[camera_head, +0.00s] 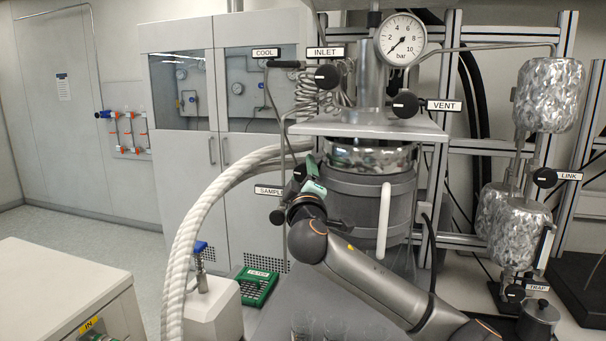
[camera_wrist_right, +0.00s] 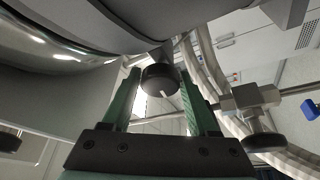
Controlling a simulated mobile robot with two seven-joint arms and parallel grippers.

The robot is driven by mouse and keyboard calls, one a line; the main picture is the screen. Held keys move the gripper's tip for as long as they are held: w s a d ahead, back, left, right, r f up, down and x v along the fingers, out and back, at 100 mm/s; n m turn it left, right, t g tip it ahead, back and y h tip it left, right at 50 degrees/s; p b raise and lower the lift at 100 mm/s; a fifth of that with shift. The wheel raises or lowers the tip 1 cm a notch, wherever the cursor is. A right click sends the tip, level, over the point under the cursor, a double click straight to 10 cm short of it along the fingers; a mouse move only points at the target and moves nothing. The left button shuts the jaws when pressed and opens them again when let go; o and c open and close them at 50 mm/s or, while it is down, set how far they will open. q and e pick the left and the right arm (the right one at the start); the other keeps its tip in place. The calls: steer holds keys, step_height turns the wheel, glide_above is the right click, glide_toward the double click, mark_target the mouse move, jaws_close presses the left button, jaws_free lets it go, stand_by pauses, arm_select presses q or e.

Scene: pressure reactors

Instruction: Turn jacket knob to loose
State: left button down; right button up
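A black round knob (camera_wrist_right: 160,79) with a white pointer mark sits between the green fingers of my right gripper (camera_wrist_right: 161,72) in the right wrist view. The fingers are open, one on each side, with a small gap to the knob. No label for this knob is readable. In the head view my right gripper (camera_head: 311,175) is at the left side of the reactor's grey jacket (camera_head: 352,192), just below the steel vessel (camera_head: 372,154). The knob there is largely hidden by the gripper. My left gripper is not in view.
The SAMPLE valve (camera_head: 277,216) is close left of my right gripper, and its block shows in the wrist view (camera_wrist_right: 250,98). Thick white hoses (camera_head: 186,225) curve on the left. A white handle (camera_head: 383,220) stands on the jacket's front. INLET (camera_head: 327,77) and VENT (camera_head: 405,104) knobs are above.

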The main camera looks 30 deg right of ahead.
jaws_close()
steer(key=shift+n+y, duration=0.5)
steer(key=shift+n, duration=0.4)
steer(key=shift+o, duration=2.2)
jaws_free()
steer(key=b+v, duration=0.3)
steer(key=v, duration=0.9)
steer(key=shift+s, duration=0.2)
steer(key=shift+a, duration=0.15)
